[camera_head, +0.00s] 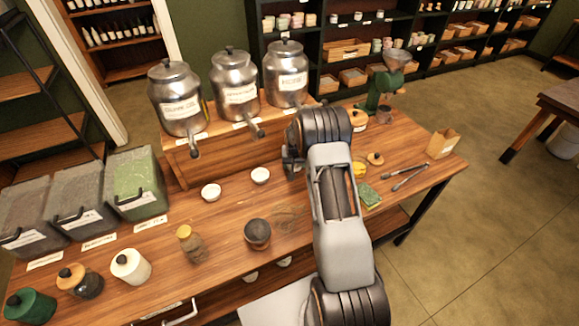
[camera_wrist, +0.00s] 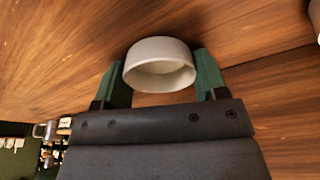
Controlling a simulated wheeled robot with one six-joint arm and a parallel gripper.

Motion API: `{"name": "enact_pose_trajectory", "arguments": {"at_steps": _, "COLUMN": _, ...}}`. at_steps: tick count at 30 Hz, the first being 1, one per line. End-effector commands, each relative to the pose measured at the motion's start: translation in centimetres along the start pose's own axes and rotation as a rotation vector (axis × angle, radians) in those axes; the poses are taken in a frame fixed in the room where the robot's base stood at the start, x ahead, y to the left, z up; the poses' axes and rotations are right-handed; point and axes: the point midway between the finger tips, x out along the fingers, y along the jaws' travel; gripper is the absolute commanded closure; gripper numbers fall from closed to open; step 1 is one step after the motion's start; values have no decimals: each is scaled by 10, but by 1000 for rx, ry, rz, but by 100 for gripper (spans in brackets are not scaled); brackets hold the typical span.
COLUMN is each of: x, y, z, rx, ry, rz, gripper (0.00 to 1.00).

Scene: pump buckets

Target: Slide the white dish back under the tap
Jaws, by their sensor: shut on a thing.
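A white dish (camera_wrist: 160,62) is between the two green fingers of my gripper (camera_wrist: 160,70) in the wrist view. The fingers are shut on its sides, and wood lies close behind it. I cannot tell whether it touches the wood. In the head view my arm hides my gripper and this dish. Two other white dishes (camera_head: 211,192) (camera_head: 260,175) stand on the table in front of the left and middle urns. The left tap (camera_head: 195,150) and the middle tap (camera_head: 257,130) show; my arm covers the tap of the right urn (camera_head: 286,75).
Three metal urns stand on a wooden riser (camera_head: 225,155). Right of my arm lie a green sponge (camera_head: 370,195) and tongs (camera_head: 410,177). A dark bowl (camera_head: 257,233) and a corked jar (camera_head: 190,243) stand at the front. Lidded bins (camera_head: 137,183) are at left.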

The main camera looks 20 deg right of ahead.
Motion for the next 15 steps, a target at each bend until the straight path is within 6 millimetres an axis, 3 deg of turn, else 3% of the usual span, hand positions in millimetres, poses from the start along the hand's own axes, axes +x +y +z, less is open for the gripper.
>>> {"name": "enact_pose_trajectory", "arguments": {"at_steps": 15, "x": 5, "y": 27, "z": -14, "rx": -16, "ry": -1, "rz": -5, "gripper": 58}}
